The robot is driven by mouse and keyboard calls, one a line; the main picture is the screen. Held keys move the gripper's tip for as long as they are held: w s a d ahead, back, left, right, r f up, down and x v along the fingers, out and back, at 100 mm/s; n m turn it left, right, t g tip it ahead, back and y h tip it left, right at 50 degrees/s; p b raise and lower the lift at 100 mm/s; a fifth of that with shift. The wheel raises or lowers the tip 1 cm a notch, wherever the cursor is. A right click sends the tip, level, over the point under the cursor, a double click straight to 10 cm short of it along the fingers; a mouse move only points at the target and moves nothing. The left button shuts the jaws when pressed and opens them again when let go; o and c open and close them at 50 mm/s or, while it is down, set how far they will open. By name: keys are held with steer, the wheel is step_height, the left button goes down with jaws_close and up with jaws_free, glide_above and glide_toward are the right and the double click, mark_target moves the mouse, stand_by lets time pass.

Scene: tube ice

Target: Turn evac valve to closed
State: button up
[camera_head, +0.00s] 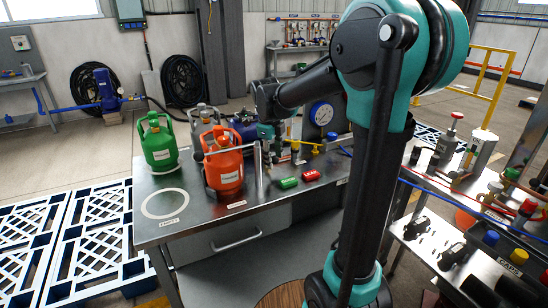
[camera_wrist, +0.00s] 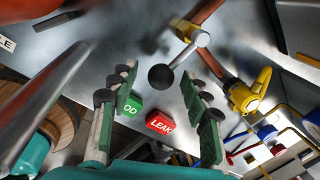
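A valve lever with a black ball knob (camera_wrist: 162,77) and a pale round hub (camera_wrist: 201,38) shows in the wrist view, on a copper-coloured pipe. No readable label shows on it, so I cannot tell for sure that it is the evac valve. My gripper (camera_wrist: 160,72) is open, its green-padded fingers on either side of the knob. The knob appears between the fingertips or just beyond them; contact is not visible. In the head view my gripper (camera_head: 268,133) is low over the workbench, behind the orange cylinder, and the lever cannot be made out there.
A yellow valve (camera_wrist: 246,92) stands right of my fingers. A green block (camera_wrist: 132,106) and a red LEAK block (camera_wrist: 159,123) lie on the workbench (camera_head: 185,226). The orange cylinder (camera_head: 223,168), green cylinder (camera_head: 160,147) and a blue gauge (camera_head: 321,113) stand nearby.

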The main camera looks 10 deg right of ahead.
step_height(320, 180, up, 12)
steer(key=s+a, duration=0.1)
steer(key=shift+s+a, duration=0.25)
steer(key=shift+s, duration=0.15)
steer(key=shift+f, duration=0.1)
steer(key=shift+c, duration=0.4)
stand_by(1.6)
